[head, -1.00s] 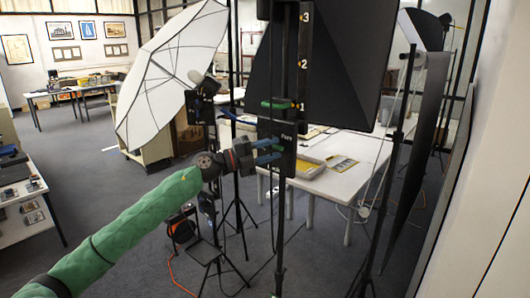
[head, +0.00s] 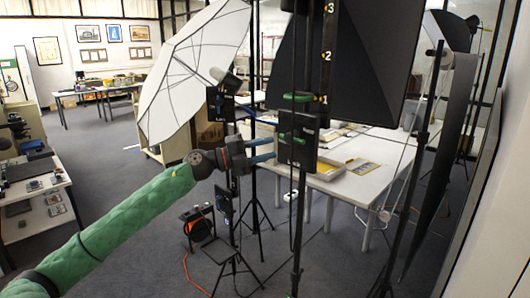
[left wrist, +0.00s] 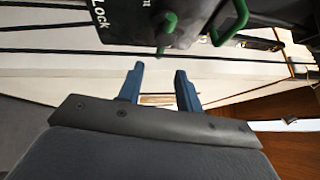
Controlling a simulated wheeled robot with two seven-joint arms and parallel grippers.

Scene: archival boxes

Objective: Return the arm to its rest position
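My left arm comes in from the left of the head view in a green sleeve. Its gripper (head: 262,150) has blue fingers pointing right, toward the black lock box on a stand (head: 298,137). In the left wrist view the two blue fingers (left wrist: 160,88) are apart with nothing between them. The black box with green levers (left wrist: 150,22) is beyond the fingertips at the top of that view. I cannot tell the exact gap to it. My right gripper is not in view.
A white umbrella (head: 190,70) and a black softbox (head: 365,60) stand on thin stands close by. A white table (head: 375,185) with trays is behind. Tripods and an orange cable (head: 190,272) are on the floor. Open carpet (head: 110,160) lies to the left.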

